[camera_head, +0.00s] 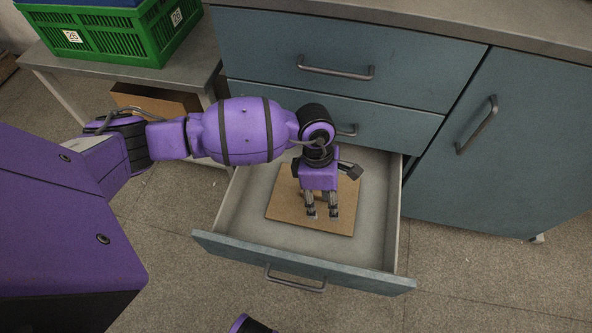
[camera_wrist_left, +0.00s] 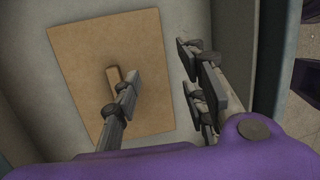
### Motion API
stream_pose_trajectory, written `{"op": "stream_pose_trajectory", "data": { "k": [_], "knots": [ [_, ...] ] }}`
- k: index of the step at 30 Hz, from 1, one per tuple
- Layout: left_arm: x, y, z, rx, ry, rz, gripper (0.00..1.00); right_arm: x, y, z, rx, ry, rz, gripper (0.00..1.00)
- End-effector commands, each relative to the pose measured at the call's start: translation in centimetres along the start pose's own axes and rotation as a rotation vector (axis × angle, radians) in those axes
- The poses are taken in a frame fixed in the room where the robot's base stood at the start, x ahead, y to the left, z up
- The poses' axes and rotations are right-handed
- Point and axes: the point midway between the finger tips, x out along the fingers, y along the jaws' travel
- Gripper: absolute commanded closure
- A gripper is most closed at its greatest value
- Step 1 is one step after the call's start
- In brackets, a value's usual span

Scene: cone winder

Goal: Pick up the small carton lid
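The small carton lid, a flat tan panel (camera_head: 283,207), lies on the floor of the open drawer. In the left wrist view the lid (camera_wrist_left: 80,55) shows a small raised strip (camera_wrist_left: 114,76) near its middle. My left gripper (camera_head: 322,212) points down over the lid and covers part of it in the head view. In the left wrist view the left gripper (camera_wrist_left: 165,88) has its fingers spread with nothing between them. One finger shows beside the raised strip and partly hides it; whether they touch I cannot tell. My right gripper is not in view.
The drawer (camera_head: 300,258) is pulled out of a blue-grey cabinet (camera_head: 350,50), with walls around the lid. A door with a handle (camera_head: 477,125) is at right. A green crate (camera_head: 110,40) stands on a side table (camera_head: 195,60), with a brown box (camera_head: 160,100) below.

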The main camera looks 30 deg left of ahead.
Motion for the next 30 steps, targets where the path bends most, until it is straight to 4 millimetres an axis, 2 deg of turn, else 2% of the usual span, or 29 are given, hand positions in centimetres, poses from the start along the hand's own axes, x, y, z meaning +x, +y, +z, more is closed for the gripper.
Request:
{"op": "stream_pose_trajectory", "data": {
  "k": [1,3,6,16,24,30],
  "knots": [
    [-0.1,2.9,-1.0,0.03,0.063,0.061,0.61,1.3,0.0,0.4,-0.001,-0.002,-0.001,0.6],
    [-0.9,5.3,-2.3,0.053,0.133,0.122,0.61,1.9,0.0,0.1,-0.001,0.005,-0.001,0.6],
    [-1.4,7.0,-3.2,0.067,0.184,0.166,0.61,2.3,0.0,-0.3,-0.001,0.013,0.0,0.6],
    [1.3,7.8,-3.5,0.07,0.191,0.175,0.61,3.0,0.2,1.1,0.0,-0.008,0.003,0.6],
    [5.3,8.2,-3.7,0.068,0.19,0.174,0.61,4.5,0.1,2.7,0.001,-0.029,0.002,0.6],
    [5.5,8.3,-3.8,0.069,0.188,0.176,0.61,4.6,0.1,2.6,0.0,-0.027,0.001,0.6]
  ]
}}
